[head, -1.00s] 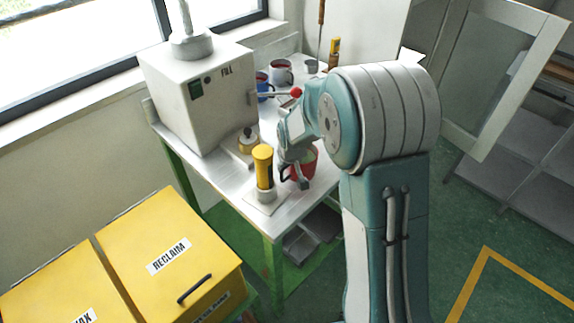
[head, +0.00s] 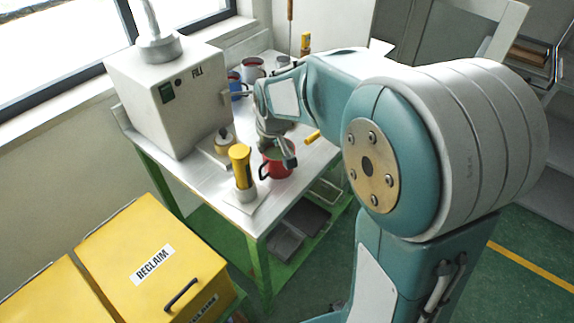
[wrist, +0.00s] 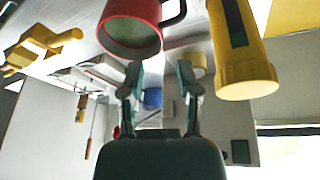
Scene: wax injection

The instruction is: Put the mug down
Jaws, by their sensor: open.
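The red mug (head: 278,168) stands upright on the white table (head: 310,163) near its front edge, with its dark handle to the left in the head view. In the wrist view the red mug (wrist: 130,30) shows at the top, its handle to the right. My gripper (wrist: 159,80) is open, its two fingers spread with nothing between them. The fingertips appear just short of the mug and its handle. In the head view my gripper (head: 288,150) is at the mug's rim and hides part of it.
A yellow-topped cylinder (head: 240,166) stands close left of the mug. The FILL machine (head: 170,105) is behind it. A blue mug (head: 236,86) and a grey-white mug (head: 253,68) stand at the back. The yellow RECLAIM bin (head: 150,265) is at front left.

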